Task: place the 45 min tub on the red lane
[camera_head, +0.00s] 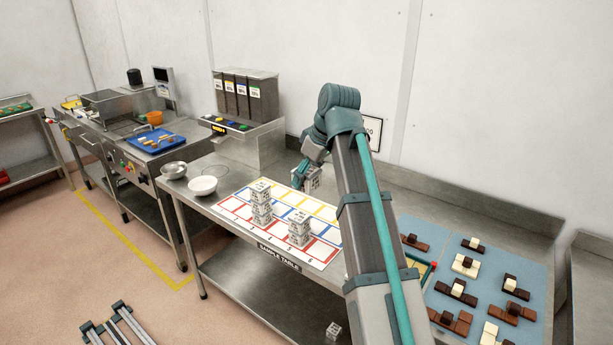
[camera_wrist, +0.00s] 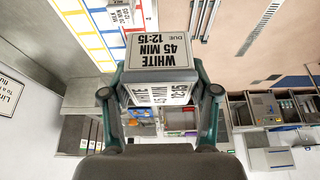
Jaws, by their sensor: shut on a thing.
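My gripper (camera_wrist: 160,95) is shut on a white tub (camera_wrist: 158,58) whose label reads WHITE 45 MIN, DUE 12:15. In the head view the held tub (camera_head: 314,180) shows beside my gripper (camera_head: 308,172), near the back edge of the lane mat; its height above the table is hard to tell. The lane mat (camera_head: 318,262) has a yellow lane at the back, a blue lane in the middle and a red lane (camera_head: 322,250) along the front.
Two bowls (camera_head: 203,186) stand left of the mat. A dispenser with dark bins (camera_head: 245,95) is behind them. Blue mats with chocolate pieces (camera_head: 463,265) lie to the right, past my arm.

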